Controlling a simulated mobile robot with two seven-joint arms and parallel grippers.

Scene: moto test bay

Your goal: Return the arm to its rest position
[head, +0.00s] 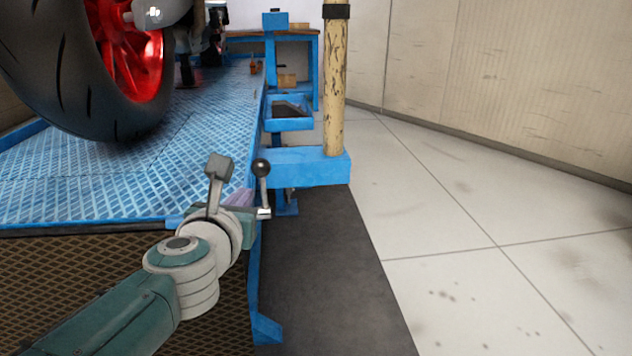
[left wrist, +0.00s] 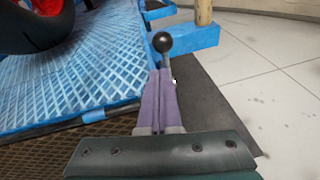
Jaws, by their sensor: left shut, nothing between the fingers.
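My left arm comes in from the lower left in the head view. Its gripper (head: 240,197) is at the right edge of the blue lift platform. In the left wrist view its two purple fingers (left wrist: 158,98) are together with nothing between them. A lever with a black ball knob (head: 261,168) stands upright just beyond the fingers. The knob also shows past the fingertips in the left wrist view (left wrist: 162,42). The fingers look very close to the lever's stem; I cannot tell whether they touch it. My right gripper is not in view.
The blue lift platform (head: 110,185) carries a motorcycle, whose black tyre with red rim (head: 70,70) hangs near at upper left. A worn yellow post (head: 334,90) stands on a blue base behind the lever. A dark mat (head: 330,270) and clear tiled floor (head: 480,220) lie to the right.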

